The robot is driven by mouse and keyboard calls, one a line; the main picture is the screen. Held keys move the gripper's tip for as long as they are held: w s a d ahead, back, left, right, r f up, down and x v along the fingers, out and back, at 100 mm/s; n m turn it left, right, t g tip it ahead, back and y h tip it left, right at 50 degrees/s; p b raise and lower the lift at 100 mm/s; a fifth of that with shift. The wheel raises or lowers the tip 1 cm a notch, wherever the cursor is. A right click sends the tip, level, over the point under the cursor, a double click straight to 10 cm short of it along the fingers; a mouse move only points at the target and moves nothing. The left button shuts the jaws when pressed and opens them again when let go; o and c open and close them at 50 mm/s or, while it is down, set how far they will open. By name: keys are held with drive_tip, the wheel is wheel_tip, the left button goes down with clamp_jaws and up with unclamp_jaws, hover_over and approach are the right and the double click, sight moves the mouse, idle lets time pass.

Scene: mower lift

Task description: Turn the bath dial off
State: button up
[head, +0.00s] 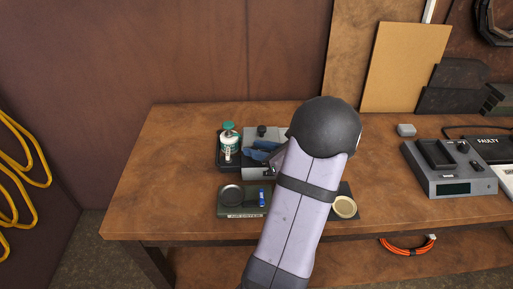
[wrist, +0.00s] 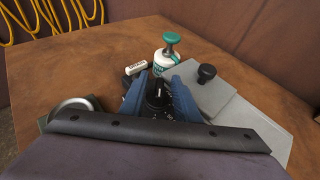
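The bath is a grey box (head: 257,171) on the wooden bench, with a grey lid (wrist: 200,88) that has a black knob (wrist: 206,73). In the wrist view a black dial (wrist: 157,96) with a white mark shows between the two blue fingers of my gripper (wrist: 158,90). The fingers stand apart, one on each side of the dial. I cannot tell whether they touch it. In the head view my gripper (head: 263,151) is over the front of the bath, and my arm hides the bath's right side. The dial is hidden there.
A white bottle with a green top (head: 229,142) stands left of the bath. In front are a dark tray (head: 237,211) with a blue item (head: 262,197) and a round cream dish (head: 344,207). A grey device (head: 450,172) stands to the right. The bench's left end is clear.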

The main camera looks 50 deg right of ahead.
drive_tip(key=shift+w, duration=0.1)
clamp_jaws()
drive_tip(key=shift+n+y, duration=0.4)
drive_tip(key=shift+y, duration=0.1)
drive_tip(key=n+y+p, duration=0.1)
drive_tip(key=n+y, duration=0.1)
drive_tip(key=n+g+y+p, duration=0.1)
drive_tip(key=n+y, duration=0.1)
drive_tip(key=y, duration=0.1)
drive_tip(key=shift+n+g, duration=0.3)
drive_tip(key=n+g+y, duration=0.2)
drive_tip(key=n+y, duration=0.1)
drive_tip(key=shift+f+p, duration=0.1)
drive_tip(key=shift+p, duration=0.3)
drive_tip(key=shift+n+g+y, duration=0.9)
drive_tip(key=shift+n+g, duration=0.1)
drive_tip(key=shift+n, duration=0.4)
